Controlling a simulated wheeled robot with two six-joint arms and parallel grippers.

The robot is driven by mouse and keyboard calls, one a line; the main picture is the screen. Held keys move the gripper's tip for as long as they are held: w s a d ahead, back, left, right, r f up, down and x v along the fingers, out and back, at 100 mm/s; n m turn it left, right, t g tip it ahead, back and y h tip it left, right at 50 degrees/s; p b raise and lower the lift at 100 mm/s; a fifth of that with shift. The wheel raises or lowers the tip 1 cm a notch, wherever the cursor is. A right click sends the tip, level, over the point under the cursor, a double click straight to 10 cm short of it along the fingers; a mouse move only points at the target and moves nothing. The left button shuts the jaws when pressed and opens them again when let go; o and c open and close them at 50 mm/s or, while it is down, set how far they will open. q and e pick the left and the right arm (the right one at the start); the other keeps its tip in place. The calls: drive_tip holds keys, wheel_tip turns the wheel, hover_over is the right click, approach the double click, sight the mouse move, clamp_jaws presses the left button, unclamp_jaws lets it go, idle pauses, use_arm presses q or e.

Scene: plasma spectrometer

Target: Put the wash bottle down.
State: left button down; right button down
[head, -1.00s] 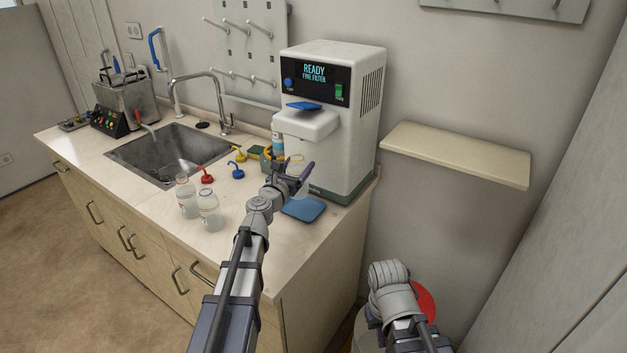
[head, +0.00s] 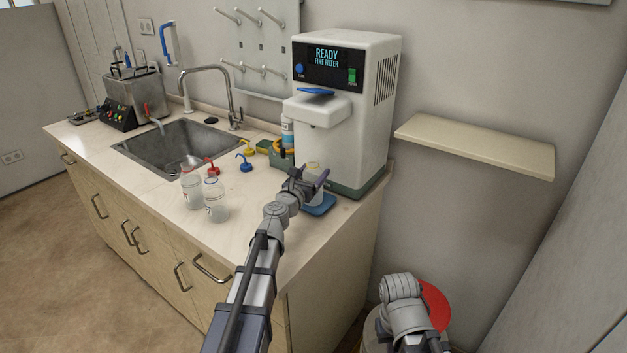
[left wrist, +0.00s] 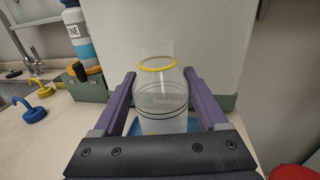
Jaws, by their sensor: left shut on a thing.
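The wash bottle (left wrist: 162,95) is a clear, capless bottle with a yellow ring at its neck. My left gripper (left wrist: 158,100) is shut on it, one purple finger on each side. In the head view the left gripper (head: 308,183) holds the bottle (head: 314,171) upright in front of the white spectrometer (head: 355,125), at the blue pad (head: 322,208). The pad is partly covered, and the bottle's base is hidden. I cannot tell whether the base touches the pad. My right arm shows at lower right, but its gripper fingers are not visible.
Two clear bottles (head: 191,187) (head: 216,202) stand on the counter (head: 150,195) to the left. Red (head: 211,166), blue (head: 245,163) and yellow (head: 247,148) nozzle caps lie behind them. A sink (head: 175,150) is farther left. A shelf (head: 475,145) is at right.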

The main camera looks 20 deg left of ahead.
use_arm(q)
drive_tip(key=shift+f, duration=0.15)
unclamp_jaws()
drive_tip(key=shift+r, duration=0.2)
drive_tip(key=shift+s, duration=0.15)
drive_tip(key=s+a, duration=0.1)
drive_tip(key=s, duration=1)
drive_tip(key=shift+s+a, duration=0.25)
drive_tip(key=shift+a, duration=0.15)
